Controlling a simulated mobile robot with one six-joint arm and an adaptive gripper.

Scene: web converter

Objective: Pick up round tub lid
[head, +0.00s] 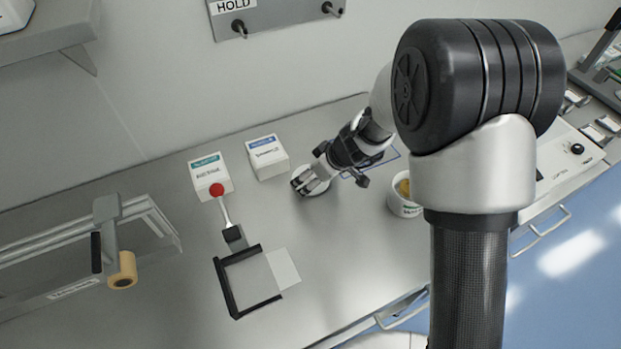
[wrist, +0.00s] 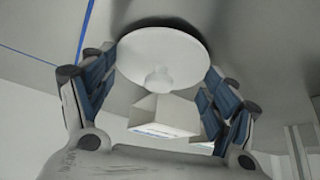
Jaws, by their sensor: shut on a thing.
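The round tub lid is a white disc with a small knob at its centre. In the wrist view the lid (wrist: 165,50) lies between the two blue-padded fingers of my gripper (wrist: 160,70), which is shut on it at its sides. In the head view my gripper (head: 311,180) points down-left at the worktop, and the lid (head: 318,189) shows partly behind the fingers. I cannot tell whether it touches the worktop. An open white tub (head: 404,207) with yellowish contents stands to the right of the gripper.
Two white boxes, one green-labelled (head: 210,178) and one blue-labelled (head: 267,158), stand left of my gripper. A red-knobbed lever (head: 217,190) and a black corner frame (head: 232,293) are further left and nearer. A blue-outlined area (head: 384,160) lies behind the gripper.

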